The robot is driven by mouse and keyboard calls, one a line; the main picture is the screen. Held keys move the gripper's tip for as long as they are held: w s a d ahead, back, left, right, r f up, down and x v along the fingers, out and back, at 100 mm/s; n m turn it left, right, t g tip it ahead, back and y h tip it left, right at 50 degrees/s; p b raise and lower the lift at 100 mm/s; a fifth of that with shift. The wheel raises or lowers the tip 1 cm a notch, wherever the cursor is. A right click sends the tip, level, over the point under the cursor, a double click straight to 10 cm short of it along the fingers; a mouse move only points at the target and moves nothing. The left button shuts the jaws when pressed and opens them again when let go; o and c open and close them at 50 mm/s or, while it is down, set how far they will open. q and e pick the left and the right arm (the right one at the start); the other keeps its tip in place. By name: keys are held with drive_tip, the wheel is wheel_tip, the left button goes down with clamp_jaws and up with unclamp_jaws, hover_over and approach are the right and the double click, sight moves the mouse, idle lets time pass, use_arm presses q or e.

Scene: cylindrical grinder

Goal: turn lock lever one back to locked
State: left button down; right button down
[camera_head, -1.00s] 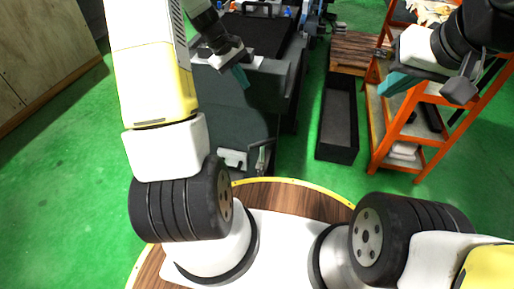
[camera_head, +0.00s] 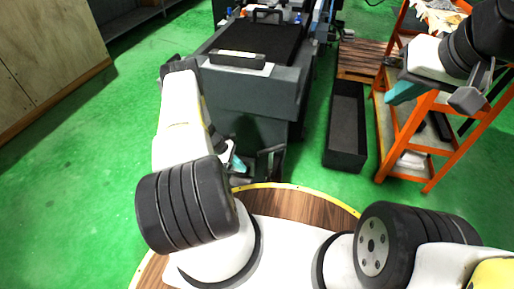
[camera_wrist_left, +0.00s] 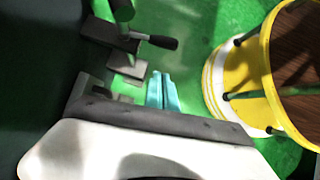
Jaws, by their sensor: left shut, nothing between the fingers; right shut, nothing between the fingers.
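A lock lever (camera_head: 270,156) stands low at the front end of the dark machine in the head view. In the left wrist view, a lever with a black grip (camera_wrist_left: 160,41) sits on a dark block, above the fingers in the picture. I cannot tell whether it is locked. My left gripper (camera_head: 239,164) is low beside the lever, to its left in the head view. Its teal fingers (camera_wrist_left: 162,92) are together and empty, apart from the black grip. My right gripper (camera_head: 402,91) is shut and empty near the orange rack, far from the lever.
The dark grinder body (camera_head: 250,95) rises behind the lever. A long dark bin (camera_head: 345,130) lies on the green floor to its right, beside the orange rack (camera_head: 430,105). My round wooden-topped base is close to the lever. Open floor lies to the left.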

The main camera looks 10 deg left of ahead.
sight(269, 179)
use_arm(q)
drive_tip(key=d+r+x, duration=0.1)
drive_tip(key=d+x, duration=0.1)
drive_tip(key=x, duration=1)
drive_tip(key=shift+r, duration=0.25)
